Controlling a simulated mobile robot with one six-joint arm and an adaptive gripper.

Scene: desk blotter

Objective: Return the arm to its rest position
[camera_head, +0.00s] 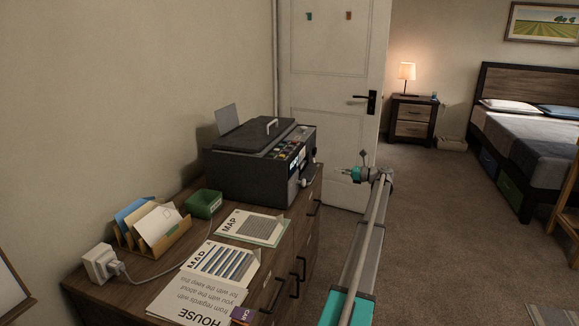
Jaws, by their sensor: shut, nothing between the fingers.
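My arm reaches forward from the bottom centre, beside the right side of the wooden cabinet (150,265). Its long grey link ends at a wrist with a teal cap, in front of the white door (325,110). My gripper (364,158) is small and partly hidden at that wrist. It is shut and empty, and no object hangs from it. The wrist is to the right of the black printer (250,165), apart from it in the picture.
On the cabinet are a green box (204,204), a wooden letter holder (165,240), a white plug adapter (100,263) and several printed papers (205,297). Bare floor (440,230) lies right of my arm. A bed (525,130) and nightstand (412,118) stand farther back.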

